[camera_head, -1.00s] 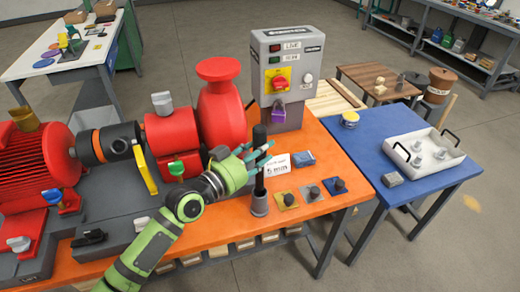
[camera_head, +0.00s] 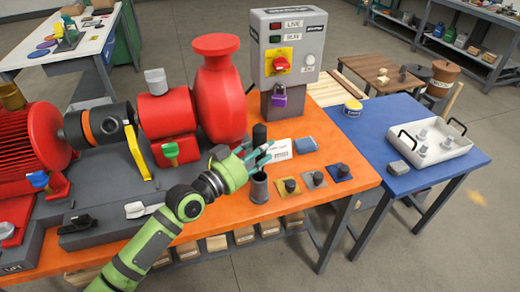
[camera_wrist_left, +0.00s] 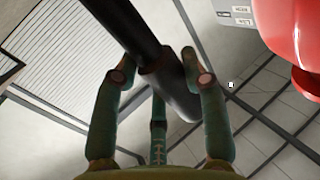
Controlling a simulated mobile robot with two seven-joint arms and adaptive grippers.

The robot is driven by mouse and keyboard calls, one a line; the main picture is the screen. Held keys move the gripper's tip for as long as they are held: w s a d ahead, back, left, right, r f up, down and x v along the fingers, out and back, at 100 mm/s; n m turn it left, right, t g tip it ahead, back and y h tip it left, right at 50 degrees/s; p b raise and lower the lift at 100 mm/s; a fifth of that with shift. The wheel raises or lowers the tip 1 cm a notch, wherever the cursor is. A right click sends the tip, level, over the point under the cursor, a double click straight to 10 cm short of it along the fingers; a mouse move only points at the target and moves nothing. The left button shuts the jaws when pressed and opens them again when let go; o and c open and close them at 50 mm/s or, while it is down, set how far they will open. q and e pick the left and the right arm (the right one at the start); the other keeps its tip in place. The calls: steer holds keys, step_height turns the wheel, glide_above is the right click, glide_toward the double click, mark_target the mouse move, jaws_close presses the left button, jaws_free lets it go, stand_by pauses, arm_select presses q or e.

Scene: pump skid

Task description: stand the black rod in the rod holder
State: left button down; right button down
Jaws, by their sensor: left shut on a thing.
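The black rod (camera_head: 259,134) stands upright in my left gripper (camera_head: 259,157), with its thick dark top above the fingers. The grey rod holder (camera_head: 259,188), a short cup, is directly below the fingers on the orange bench. The rod's lower end is hidden at the holder's mouth and appears to be inside it. In the left wrist view the rod (camera_wrist_left: 130,30) runs from the top edge to a thicker dark part (camera_wrist_left: 175,92) between the green fingers of my left gripper (camera_wrist_left: 160,82). My right gripper is not in view.
Several knobbed plates (camera_head: 314,180) and a white card (camera_head: 282,149) lie right of the holder. A grey switch box (camera_head: 288,50) stands behind. The red pump (camera_head: 220,95) is at left. A white tray (camera_head: 428,145) sits on the blue table.

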arm_select(q)
steer(key=shift+r, duration=0.15)
steer(key=c, duration=0.6)
jaws_free()
steer(key=shift+s+a, duration=0.15)
steer(key=v, duration=1.1)
steer(key=shift+s+a, duration=0.25)
